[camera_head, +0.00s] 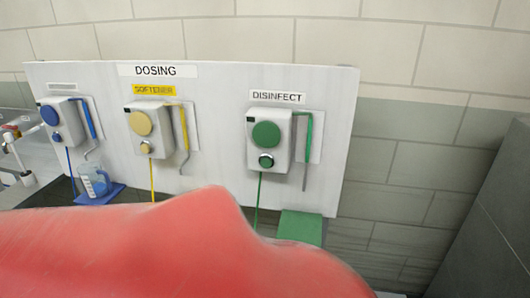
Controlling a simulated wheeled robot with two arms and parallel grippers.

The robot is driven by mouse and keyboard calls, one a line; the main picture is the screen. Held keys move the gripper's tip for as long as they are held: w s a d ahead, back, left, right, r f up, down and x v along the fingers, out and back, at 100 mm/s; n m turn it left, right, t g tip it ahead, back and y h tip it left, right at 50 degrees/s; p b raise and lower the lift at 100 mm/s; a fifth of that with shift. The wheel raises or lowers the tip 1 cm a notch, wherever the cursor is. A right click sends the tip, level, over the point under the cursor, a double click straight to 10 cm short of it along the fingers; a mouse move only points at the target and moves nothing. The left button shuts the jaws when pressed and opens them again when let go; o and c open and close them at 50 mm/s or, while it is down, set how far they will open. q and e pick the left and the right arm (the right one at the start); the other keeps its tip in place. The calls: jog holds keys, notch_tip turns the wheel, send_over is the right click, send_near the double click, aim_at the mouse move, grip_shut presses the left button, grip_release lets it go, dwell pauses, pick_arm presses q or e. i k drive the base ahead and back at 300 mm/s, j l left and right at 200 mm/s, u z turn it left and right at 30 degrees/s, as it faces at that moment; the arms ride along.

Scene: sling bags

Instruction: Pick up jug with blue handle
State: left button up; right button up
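A small clear jug with a blue handle (95,181) stands upright on a blue pad (100,195) at the left, below the blue dosing unit. A hooked spout hangs just above it. Neither of my grippers shows in this view, and nothing is seen touching the jug. A large red shape fills the lower front and hides what lies below and to the right of the jug.
A white dosing panel (220,110) carries a blue unit (62,122), a yellow unit (150,128) and a green unit (268,138). A green block (301,226) is at lower right. Pipes and fittings (20,145) stand at the left edge.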

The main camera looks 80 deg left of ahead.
aim_at(96, 182)
jog(key=u, duration=3.9)
